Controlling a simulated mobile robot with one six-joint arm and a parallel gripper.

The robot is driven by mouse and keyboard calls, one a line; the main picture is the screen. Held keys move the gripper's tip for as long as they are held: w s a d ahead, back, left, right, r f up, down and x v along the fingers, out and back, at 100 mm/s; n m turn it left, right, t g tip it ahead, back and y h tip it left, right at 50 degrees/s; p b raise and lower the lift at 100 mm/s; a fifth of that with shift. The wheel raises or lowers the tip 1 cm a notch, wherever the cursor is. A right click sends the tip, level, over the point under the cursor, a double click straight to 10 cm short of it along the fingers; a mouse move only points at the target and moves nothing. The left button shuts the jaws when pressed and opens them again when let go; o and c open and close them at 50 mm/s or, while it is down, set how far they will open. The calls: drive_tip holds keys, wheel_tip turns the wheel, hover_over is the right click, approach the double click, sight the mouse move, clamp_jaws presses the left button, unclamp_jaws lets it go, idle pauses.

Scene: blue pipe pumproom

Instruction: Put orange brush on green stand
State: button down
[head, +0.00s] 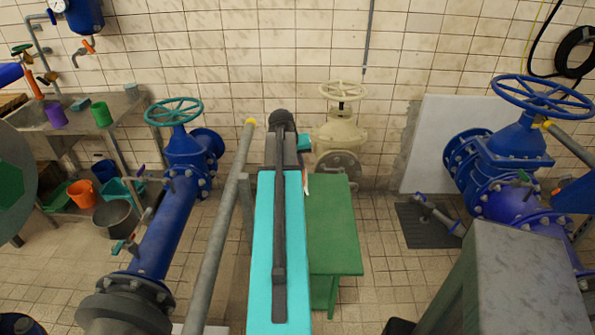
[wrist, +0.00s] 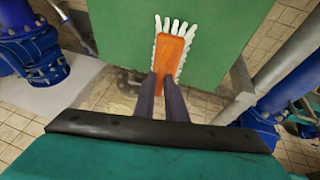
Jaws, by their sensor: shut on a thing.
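The orange brush (wrist: 170,58) has white bristles along its edges and far end. In the wrist view my gripper (wrist: 163,84) is shut on its near end. The green stand (wrist: 112,32) lies behind the brush in that view; I cannot tell whether they touch. In the head view the green stand (head: 335,235) is a small green table right of my cyan arm, which hides its left side. Only a small white and orange bit of the brush (head: 306,183) shows at the stand's far left corner. The visible part of the stand's top is bare.
A grey pipe (head: 215,245) slopes just left of my arm. A cream valve (head: 340,130) stands behind the stand. Blue valves (head: 180,165) rise at left and right (head: 515,150). A grey metal box (head: 525,280) is at front right. Some tiled floor right of the stand is clear.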

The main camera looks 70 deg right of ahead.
drive_tip(key=shift+f+p, duration=0.55)
drive_tip(key=shift+f, duration=1.05)
drive_tip(key=shift+f, duration=0.1)
drive_tip(key=c, duration=1.8)
unclamp_jaws()
drive_tip(key=shift+r, duration=0.25)
drive_tip(key=b+v, duration=0.2)
drive_tip(key=v, duration=0.9)
drive_tip(key=shift+a+r, duration=0.3)
drive_tip(key=shift+r, duration=0.1)
